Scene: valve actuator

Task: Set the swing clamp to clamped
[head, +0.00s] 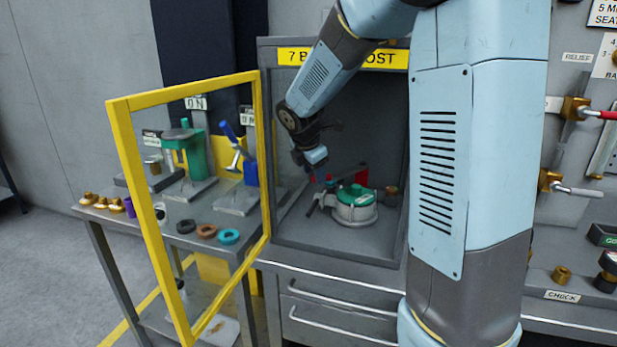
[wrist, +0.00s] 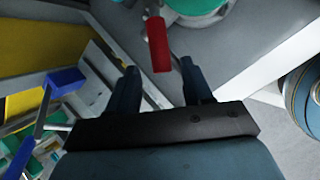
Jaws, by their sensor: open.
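A red-handled lever (wrist: 158,42), which appears to be the swing clamp, shows in the wrist view with its grip just ahead of the gap between my fingertips. A thin rod joins it towards a green-topped grey round body (head: 355,206) inside the cabinet. In the head view the red grip (head: 312,178) is small, just below my gripper (head: 314,160). My gripper also shows in the wrist view (wrist: 158,68), with its two dark fingers apart and nothing between them. I cannot tell the clamp's exact position, as its arm is mostly cut off or hidden.
The cabinet (head: 266,130) is open in front, with a yellow-framed door (head: 140,200) swung out left. A blue-handled tool (head: 228,131) stands on the side bench; a blue handle (wrist: 66,79) lies left of my fingers. A brass fitting (head: 391,194) sits right of the round body.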

